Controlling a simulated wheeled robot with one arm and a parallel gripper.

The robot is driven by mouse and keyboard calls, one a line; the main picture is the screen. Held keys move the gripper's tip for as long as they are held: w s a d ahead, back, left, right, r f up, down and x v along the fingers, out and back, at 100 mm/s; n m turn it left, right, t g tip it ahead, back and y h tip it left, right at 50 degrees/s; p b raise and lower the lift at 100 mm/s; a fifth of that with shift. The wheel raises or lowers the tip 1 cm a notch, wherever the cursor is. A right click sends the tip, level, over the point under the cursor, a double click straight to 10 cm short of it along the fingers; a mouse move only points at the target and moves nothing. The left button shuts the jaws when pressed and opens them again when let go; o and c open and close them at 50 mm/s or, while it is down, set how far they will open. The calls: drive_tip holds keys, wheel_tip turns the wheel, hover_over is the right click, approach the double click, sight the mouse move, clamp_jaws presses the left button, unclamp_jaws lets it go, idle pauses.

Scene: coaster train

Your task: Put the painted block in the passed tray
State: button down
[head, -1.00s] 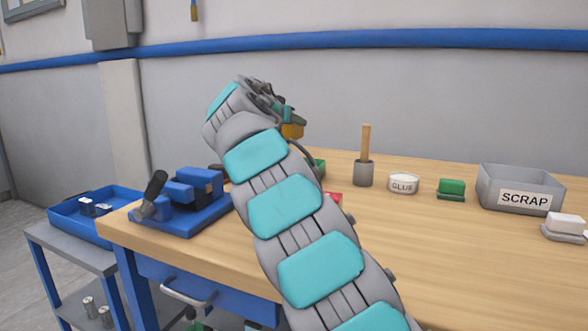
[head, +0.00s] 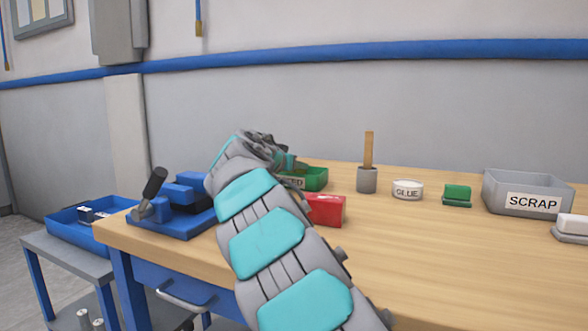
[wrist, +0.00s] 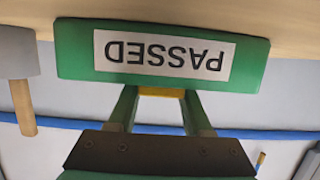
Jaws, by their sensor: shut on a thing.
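The passed tray (head: 317,179) is a green open tray at the back of the workbench, partly hidden by my arm. Its "PASSED" label shows upside down on its wall (wrist: 80,50) in the wrist view. My gripper (wrist: 160,100) has its green fingers shut on a yellow-orange painted block (wrist: 160,92). The block appears at the tray's rim, partly covered by the labelled wall. I cannot tell whether it touches the tray floor. In the head view my gripper (head: 290,163) is just above the tray and the block is hidden.
A red box (head: 327,210) stands in front of the tray. A blue vise (head: 180,207) is left.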

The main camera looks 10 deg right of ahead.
drive_tip(key=shift+f+b, duration=0.4)
drive_tip(key=shift+b, duration=0.1)
drive_tip(key=shift+f+b, duration=0.35)
drive_tip(key=shift+f, duration=0.25)
drive_tip(key=c, duration=0.7)
unclamp_jaws()
drive_tip(key=shift+d+f, duration=0.1)
drive_tip(key=o, duration=0.3)
drive_tip(key=shift+f, duration=0.25)
drive_tip(key=shift+o, duration=0.4)
drive_tip(key=shift+f+g, duration=0.3)
drive_tip(key=shift+d, duration=0.1)
drive_tip(key=shift+r, duration=0.2)
drive_tip(key=v, duration=0.4)
drive_tip(key=r+v, duration=0.1)
drive_tip(key=v, duration=0.7)
drive_tip(key=shift+w+r, duration=0.1)
drive_tip(key=shift+r, duration=0.4)
drive_tip(key=shift+s+r, duration=0.25)
drive_tip(key=shift+s, duration=0.05)
